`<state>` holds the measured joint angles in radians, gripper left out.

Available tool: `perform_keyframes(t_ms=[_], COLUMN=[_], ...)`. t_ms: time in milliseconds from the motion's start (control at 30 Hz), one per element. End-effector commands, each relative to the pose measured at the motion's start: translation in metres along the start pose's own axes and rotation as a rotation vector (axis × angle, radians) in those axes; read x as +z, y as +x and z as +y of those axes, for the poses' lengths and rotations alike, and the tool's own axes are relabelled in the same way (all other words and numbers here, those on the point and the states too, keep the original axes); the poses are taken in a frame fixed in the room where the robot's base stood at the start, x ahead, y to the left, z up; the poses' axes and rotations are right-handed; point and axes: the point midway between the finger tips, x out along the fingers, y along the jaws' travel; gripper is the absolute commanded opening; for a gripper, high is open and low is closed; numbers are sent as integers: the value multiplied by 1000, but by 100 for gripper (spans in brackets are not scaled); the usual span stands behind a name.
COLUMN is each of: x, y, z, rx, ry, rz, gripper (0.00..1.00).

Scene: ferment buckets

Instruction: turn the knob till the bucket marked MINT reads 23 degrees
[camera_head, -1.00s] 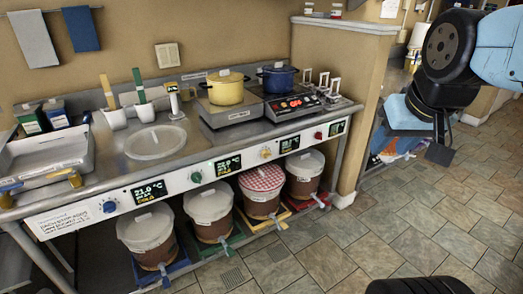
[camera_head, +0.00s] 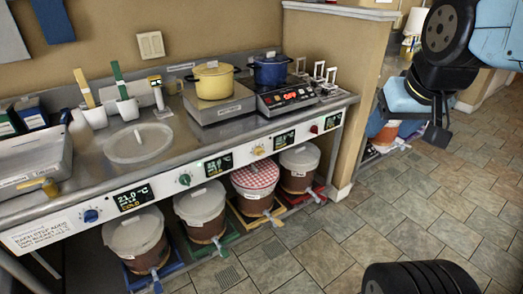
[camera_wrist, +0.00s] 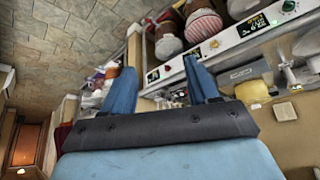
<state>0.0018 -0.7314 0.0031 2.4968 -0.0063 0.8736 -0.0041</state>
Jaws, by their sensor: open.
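Several lidded brown buckets stand under the steel counter, among them a left one (camera_head: 136,236), a second (camera_head: 202,209), a red-checked one (camera_head: 255,180) and a right one (camera_head: 299,167). I cannot read which is marked MINT. The front panel has a blue knob (camera_head: 91,216), green knob (camera_head: 184,180), yellow knob (camera_head: 258,151) and red knob (camera_head: 313,129), each with a display. The left display (camera_head: 132,198) seems to read 21.0 °C, COLD; the others are too small. My gripper (camera_head: 437,130) is open and empty, right of the counter, apart from every knob. Its fingers show in the wrist view (camera_wrist: 161,75).
A yellow pot (camera_head: 213,83) and a blue pot (camera_head: 271,71) stand at the back of the counter. A metal tray (camera_head: 35,165) lies at its left. A partition wall (camera_head: 362,90) stands between counter and arm. The tiled floor (camera_head: 400,215) in front is largely clear.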

Motion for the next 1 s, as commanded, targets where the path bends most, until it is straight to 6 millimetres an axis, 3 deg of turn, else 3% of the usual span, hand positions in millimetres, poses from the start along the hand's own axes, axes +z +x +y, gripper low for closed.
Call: perform_keyframes(t_ms=[167, 600, 1000], x=[-34, -136, -189], y=[28, 138, 251], z=[5, -4, -35], rx=[28, 59, -12], ry=[-46, -253, -432], rz=[34, 195, 352], gripper=[71, 71, 71])
